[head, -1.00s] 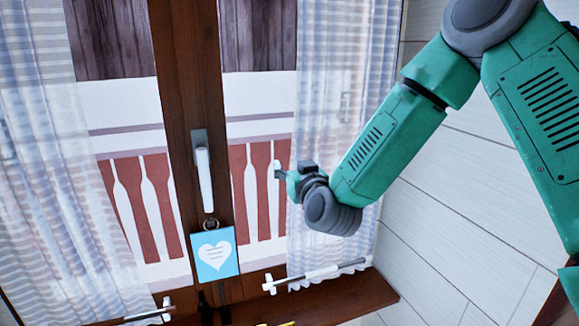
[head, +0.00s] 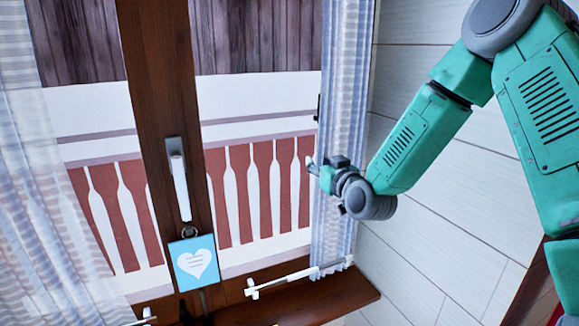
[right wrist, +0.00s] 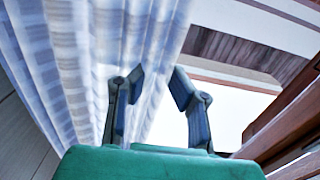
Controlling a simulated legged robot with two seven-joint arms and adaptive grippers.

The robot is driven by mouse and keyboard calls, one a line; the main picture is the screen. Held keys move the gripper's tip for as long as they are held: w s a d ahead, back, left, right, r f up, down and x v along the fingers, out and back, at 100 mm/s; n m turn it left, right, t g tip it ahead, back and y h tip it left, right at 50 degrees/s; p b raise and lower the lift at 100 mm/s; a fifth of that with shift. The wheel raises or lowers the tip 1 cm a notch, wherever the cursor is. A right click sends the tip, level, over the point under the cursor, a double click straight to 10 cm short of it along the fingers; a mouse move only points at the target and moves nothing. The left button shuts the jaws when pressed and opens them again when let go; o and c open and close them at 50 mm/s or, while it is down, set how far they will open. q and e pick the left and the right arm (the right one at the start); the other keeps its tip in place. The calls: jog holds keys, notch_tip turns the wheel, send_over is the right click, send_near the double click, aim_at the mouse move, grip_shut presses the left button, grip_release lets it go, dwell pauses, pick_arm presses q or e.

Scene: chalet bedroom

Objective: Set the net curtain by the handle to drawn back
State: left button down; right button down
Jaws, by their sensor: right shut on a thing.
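The right net curtain (head: 340,110), white and blue-grey striped, hangs gathered into a narrow bunch at the right side of the window. My right gripper (head: 320,168) is at the curtain's left edge, about mid-height, and is shut on it. In the right wrist view, the two fingers of this gripper (right wrist: 157,85) stand on either side of the curtain's edge, with the folds of the curtain (right wrist: 70,70) to the left. The handle itself is hard to make out between the fingers. My left gripper is not in view.
Another sheer curtain (head: 40,200) covers the left pane. A brown window frame with a white window handle (head: 180,180) and a blue heart tag (head: 194,262) stands between the panes. A white rod (head: 290,278) crosses the curtain's foot above the wooden sill (head: 340,300). A pale panelled wall (head: 430,210) is at right.

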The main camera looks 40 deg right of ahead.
jog(key=d, duration=0.2)
jog(key=s+d, duration=0.1)
jog(key=d, duration=0.1)
jog(key=shift+d+r, duration=0.1)
jog(key=shift+r, duration=0.05)
jog(key=c, duration=1.4)
grip_release()
jog(key=shift+c, duration=0.2)
jog(key=shift+s+d, duration=0.15)
jog(key=shift+d, duration=0.15)
